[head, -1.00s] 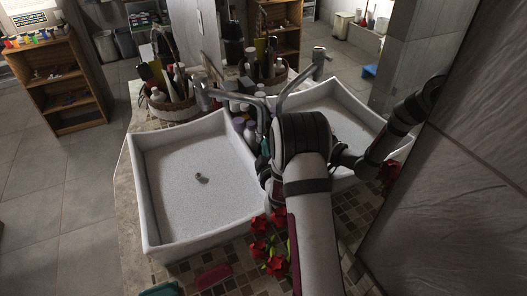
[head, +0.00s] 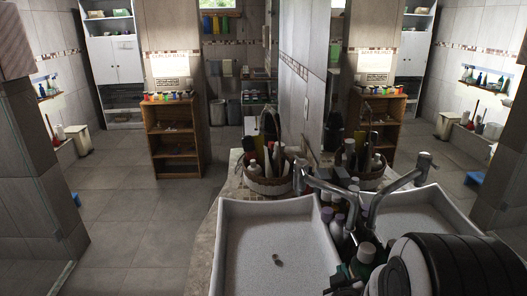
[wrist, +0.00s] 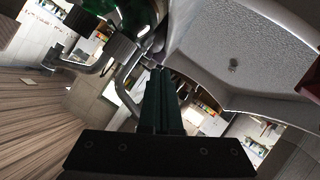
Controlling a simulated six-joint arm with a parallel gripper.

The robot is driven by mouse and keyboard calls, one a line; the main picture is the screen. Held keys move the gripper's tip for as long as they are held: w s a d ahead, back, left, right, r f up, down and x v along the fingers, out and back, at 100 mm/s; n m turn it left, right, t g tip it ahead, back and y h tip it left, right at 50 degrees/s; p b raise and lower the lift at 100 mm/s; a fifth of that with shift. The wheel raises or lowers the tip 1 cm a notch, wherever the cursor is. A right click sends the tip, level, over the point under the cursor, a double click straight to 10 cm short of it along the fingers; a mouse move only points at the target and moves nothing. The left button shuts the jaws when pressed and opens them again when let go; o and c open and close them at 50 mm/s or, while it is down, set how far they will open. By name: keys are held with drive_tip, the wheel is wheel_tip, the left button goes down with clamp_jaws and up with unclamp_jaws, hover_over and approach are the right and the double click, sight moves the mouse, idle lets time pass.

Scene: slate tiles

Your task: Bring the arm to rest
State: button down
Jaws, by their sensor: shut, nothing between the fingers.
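My gripper (wrist: 163,75) shows in the wrist view as two dark fingers pressed together, with nothing between them. It points up the picture, with the sink to its right and a dark green bottle above.
A white sink (head: 275,250) stands on the counter, and it also shows in the wrist view (wrist: 215,50). Chrome taps (head: 330,188), several bottles (head: 360,262) and a basket (head: 268,180) crowd its edge. A wooden shelf (head: 172,135) stands behind; the floor at left is clear.

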drive_tip(key=s+a+r+m+g+y, duration=0.1)
drive_tip(key=s+a+m+g+y, duration=0.1)
drive_tip(key=s, duration=0.8)
drive_tip(key=s+a+r+m+g+y, duration=0.2)
drive_tip(key=s+a+m+g, duration=0.2)
drive_tip(key=s+a+g, duration=0.2)
drive_tip(key=s+a+r+m+g+y, duration=0.1)
drive_tip(key=s+a+g, duration=0.3)
drive_tip(key=s, duration=0.9)
drive_tip(key=a+r+m, duration=0.1)
drive_tip(key=a, duration=0.1)
drive_tip(key=shift+s+a+m+g+y, duration=0.3)
drive_tip(key=shift+s+a+m+y, duration=0.05)
drive_tip(key=shift+a+m+y, duration=0.05)
